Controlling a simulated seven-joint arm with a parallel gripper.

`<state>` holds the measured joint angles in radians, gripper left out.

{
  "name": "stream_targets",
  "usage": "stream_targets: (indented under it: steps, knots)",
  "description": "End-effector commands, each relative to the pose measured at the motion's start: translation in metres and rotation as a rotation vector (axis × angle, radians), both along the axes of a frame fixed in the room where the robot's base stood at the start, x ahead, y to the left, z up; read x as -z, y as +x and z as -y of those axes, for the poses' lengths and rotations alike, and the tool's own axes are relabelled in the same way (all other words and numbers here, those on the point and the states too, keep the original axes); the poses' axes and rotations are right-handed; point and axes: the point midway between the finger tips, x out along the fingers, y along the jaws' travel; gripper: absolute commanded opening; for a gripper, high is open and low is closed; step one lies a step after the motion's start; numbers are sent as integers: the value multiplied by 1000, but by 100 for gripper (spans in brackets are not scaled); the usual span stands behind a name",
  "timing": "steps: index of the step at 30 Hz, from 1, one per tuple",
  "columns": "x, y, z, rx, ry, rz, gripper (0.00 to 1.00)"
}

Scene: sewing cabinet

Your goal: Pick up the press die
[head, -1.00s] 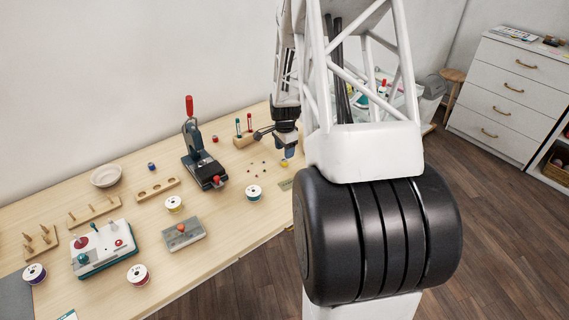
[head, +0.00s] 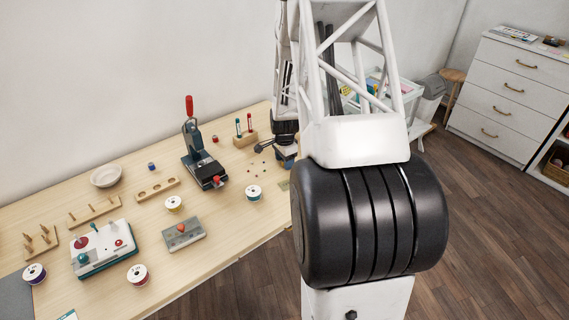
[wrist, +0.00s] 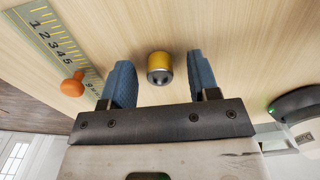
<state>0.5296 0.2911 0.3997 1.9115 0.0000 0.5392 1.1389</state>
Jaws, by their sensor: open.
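A small yellow cylinder with a metal end, which looks like the press die (wrist: 159,66), is on the light wood in the wrist view. It sits between the tips of my gripper's two blue fingers (wrist: 160,73), with a clear gap on each side. My gripper is open and empty. In the head view my gripper (head: 288,163) is low over the right part of the table, partly behind my arm, and the yellow cylinder cannot be made out there.
A green ruler (wrist: 60,45) with an orange knob (wrist: 73,84) lies left of the fingers in the wrist view. In the head view, a red-handled press (head: 200,155), a block with upright tools (head: 245,139), small beads (head: 262,168) and a thread spool (head: 254,193) stand left of my gripper.

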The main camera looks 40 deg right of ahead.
Motion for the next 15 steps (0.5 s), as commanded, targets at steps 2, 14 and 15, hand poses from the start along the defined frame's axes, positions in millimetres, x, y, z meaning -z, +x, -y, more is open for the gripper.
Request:
stream_targets:
  steps: [2, 14, 15]
  knots:
    - [0, 0, 0, 0, 0, 0, 55]
    - [0, 0, 0, 0, 0, 0, 23]
    - [0, 0, 0, 0, 0, 0, 17]
